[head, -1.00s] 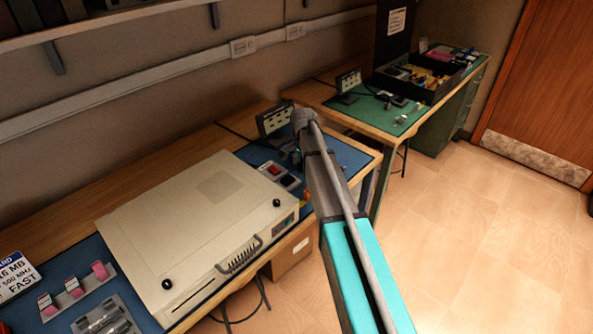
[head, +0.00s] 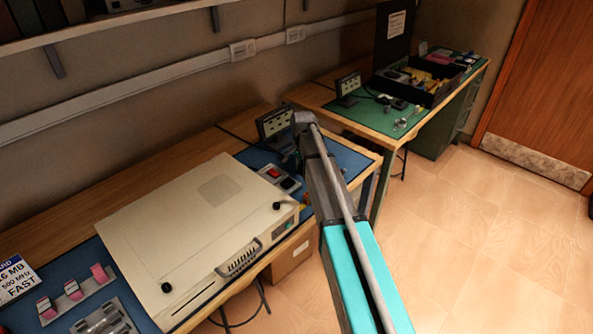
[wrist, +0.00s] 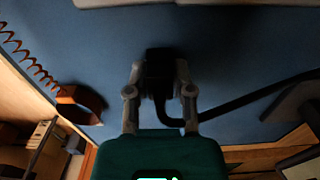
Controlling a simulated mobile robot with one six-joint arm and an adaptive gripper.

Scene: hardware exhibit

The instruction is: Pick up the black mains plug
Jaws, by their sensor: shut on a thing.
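The black mains plug (wrist: 158,62) is between the two grey fingers of my gripper (wrist: 160,75) in the wrist view. The fingers are shut on its sides. Its black cable bends round by the right finger and runs off to the right. A blue mat (wrist: 225,50) lies behind the plug. I cannot tell whether the plug touches the mat or is clear of it. In the head view my arm hides the plug and my fingers, at the right end of the near bench.
A large beige case (head: 200,235) lies on the near bench, left of my arm. A panel with red and black switches (head: 280,176) is beside it. A small display stand (head: 274,122) is behind.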

